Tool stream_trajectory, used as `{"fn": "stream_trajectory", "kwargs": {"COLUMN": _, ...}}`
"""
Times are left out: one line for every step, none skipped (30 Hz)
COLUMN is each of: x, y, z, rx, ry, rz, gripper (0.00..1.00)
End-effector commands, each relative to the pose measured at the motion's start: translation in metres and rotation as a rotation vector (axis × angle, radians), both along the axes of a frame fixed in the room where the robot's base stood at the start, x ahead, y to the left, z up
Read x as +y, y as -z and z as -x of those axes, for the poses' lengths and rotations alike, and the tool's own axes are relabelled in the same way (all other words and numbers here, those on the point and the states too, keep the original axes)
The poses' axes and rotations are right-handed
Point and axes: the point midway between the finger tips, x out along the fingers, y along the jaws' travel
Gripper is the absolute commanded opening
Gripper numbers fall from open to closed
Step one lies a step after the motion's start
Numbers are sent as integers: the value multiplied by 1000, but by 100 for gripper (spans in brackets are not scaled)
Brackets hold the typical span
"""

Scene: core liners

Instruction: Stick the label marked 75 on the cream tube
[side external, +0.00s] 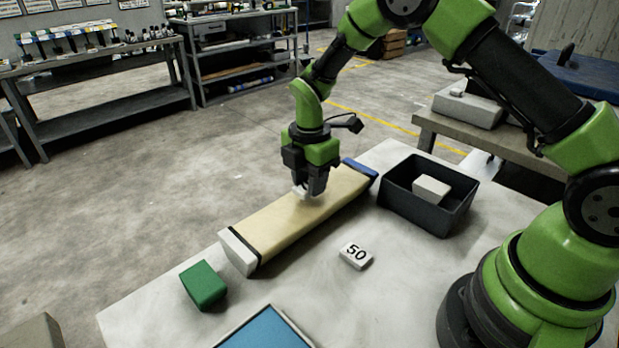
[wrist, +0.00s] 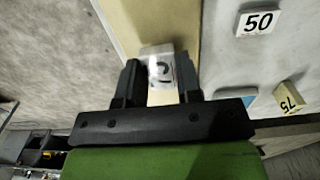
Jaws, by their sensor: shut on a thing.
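The cream tube (side external: 300,215) lies across the table, with a white near end and a blue far end. It also shows in the wrist view (wrist: 155,20). My gripper (side external: 309,191) is low over the tube's far half. It is shut on a small white label block (wrist: 155,52), whose dark mark is partly hidden and unreadable. I cannot tell whether this block touches the tube. In the wrist view a small cream-sided block marked 75 (wrist: 289,97) shows at the right; I cannot match it in the side view. A white block marked 50 (side external: 356,255) lies right of the tube.
A dark open bin (side external: 398,203) with a pale block (side external: 431,190) inside stands right of the tube's far end. A green block (side external: 203,285) lies near the tube's white end. A blue panel (side external: 265,330) is at the front edge. Table around the 50 block is clear.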

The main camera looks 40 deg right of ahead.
Motion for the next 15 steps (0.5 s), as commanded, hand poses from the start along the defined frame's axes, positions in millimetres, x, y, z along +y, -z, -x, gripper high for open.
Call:
{"fn": "stream_trajectory", "kwargs": {"x": 0, "y": 0, "z": 0, "rx": 0, "ry": 0, "rz": 0, "gripper": 14}}
{"fn": "stream_trajectory", "kwargs": {"x": 0, "y": 0, "z": 0, "rx": 0, "ry": 0, "rz": 0, "gripper": 14}}
{"fn": "stream_trajectory", "kwargs": {"x": 0, "y": 0, "z": 0, "rx": 0, "ry": 0, "rz": 0, "gripper": 14}}
{"fn": "stream_trajectory", "kwargs": {"x": 0, "y": 0, "z": 0, "rx": 0, "ry": 0, "rz": 0, "gripper": 14}}
{"fn": "stream_trajectory", "kwargs": {"x": 0, "y": 0, "z": 0, "rx": 0, "ry": 0, "rz": 0, "gripper": 14}}
{"fn": "stream_trajectory", "kwargs": {"x": 0, "y": 0, "z": 0, "rx": 0, "ry": 0, "rz": 0, "gripper": 14}}
{"fn": "stream_trajectory", "kwargs": {"x": 0, "y": 0, "z": 0, "rx": 0, "ry": 0, "rz": 0, "gripper": 14}}
{"fn": "stream_trajectory", "kwargs": {"x": 0, "y": 0, "z": 0, "rx": 0, "ry": 0, "rz": 0, "gripper": 14}}
{"fn": "stream_trajectory", "kwargs": {"x": 0, "y": 0, "z": 0, "rx": 0, "ry": 0, "rz": 0, "gripper": 14}}
{"fn": "stream_trajectory", "kwargs": {"x": 0, "y": 0, "z": 0, "rx": 0, "ry": 0, "rz": 0, "gripper": 14}}
{"fn": "stream_trajectory", "kwargs": {"x": 0, "y": 0, "z": 0, "rx": 0, "ry": 0, "rz": 0, "gripper": 14}}
{"fn": "stream_trajectory", "kwargs": {"x": 0, "y": 1, "z": 0, "rx": 0, "ry": 0, "rz": 0, "gripper": 14}}
{"fn": "stream_trajectory", "kwargs": {"x": 0, "y": 2, "z": 0, "rx": 1, "ry": 0, "rz": 0, "gripper": 14}}
{"fn": "stream_trajectory", "kwargs": {"x": 0, "y": 3, "z": 0, "rx": 1, "ry": 0, "rz": 0, "gripper": 14}}
{"fn": "stream_trajectory", "kwargs": {"x": 0, "y": 4, "z": 0, "rx": 1, "ry": 0, "rz": 0, "gripper": 14}}
